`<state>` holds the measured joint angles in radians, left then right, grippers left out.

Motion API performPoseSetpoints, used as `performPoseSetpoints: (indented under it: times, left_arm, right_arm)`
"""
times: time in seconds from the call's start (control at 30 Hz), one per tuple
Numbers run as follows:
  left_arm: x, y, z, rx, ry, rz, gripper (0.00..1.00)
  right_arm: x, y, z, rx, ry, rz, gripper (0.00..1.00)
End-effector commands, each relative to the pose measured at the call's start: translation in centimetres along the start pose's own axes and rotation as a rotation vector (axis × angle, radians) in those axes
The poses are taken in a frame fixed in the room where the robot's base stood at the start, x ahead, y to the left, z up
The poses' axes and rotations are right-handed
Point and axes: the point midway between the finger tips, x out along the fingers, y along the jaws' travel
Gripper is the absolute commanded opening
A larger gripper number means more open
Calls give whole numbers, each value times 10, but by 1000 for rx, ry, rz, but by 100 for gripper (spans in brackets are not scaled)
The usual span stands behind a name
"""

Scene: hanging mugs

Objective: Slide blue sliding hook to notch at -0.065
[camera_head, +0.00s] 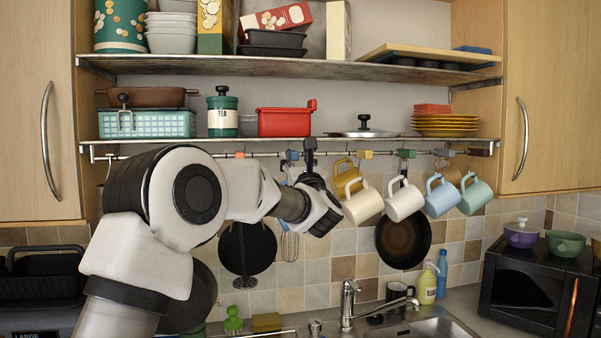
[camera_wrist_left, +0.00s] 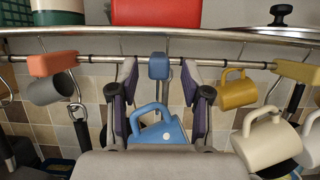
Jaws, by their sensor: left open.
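The blue sliding hook (camera_wrist_left: 159,66) sits on the horizontal metal rail (camera_wrist_left: 100,60) in the wrist view. A blue mug (camera_wrist_left: 160,128) hangs below it. In the head view the blue hook (camera_head: 291,155) shows just left of my gripper's fingers. My left gripper (camera_wrist_left: 160,84) is open, with one dark finger on each side of the blue hook and visible gaps to both. In the head view my left gripper (camera_head: 311,152) is up at the rail, and its wrist hides what hangs behind it. My right gripper is in neither view.
An orange hook (camera_wrist_left: 52,63) with a grey mug sits to the left on the rail. A yellow hook (camera_wrist_left: 298,71) is to the right, near a yellow mug (camera_wrist_left: 238,93) and a cream mug (camera_wrist_left: 265,140). A shelf (camera_head: 220,139) runs just above the rail.

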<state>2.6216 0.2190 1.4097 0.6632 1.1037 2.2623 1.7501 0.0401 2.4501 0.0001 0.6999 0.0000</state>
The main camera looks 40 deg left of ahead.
Motion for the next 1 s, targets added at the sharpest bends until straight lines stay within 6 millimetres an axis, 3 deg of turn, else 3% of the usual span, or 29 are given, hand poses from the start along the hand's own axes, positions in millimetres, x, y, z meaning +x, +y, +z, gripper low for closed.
performPoseSetpoints:
  times: [0.2,0.4,1.0]
  left_arm:
    - [-57,1,-1,2,2,-2,48]
    - [-87,2,-3,0,2,0,48]
    - [-89,2,-3,-1,2,1,48]
  right_arm:
    - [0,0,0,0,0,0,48]
    - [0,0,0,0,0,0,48]
    - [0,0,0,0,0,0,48]
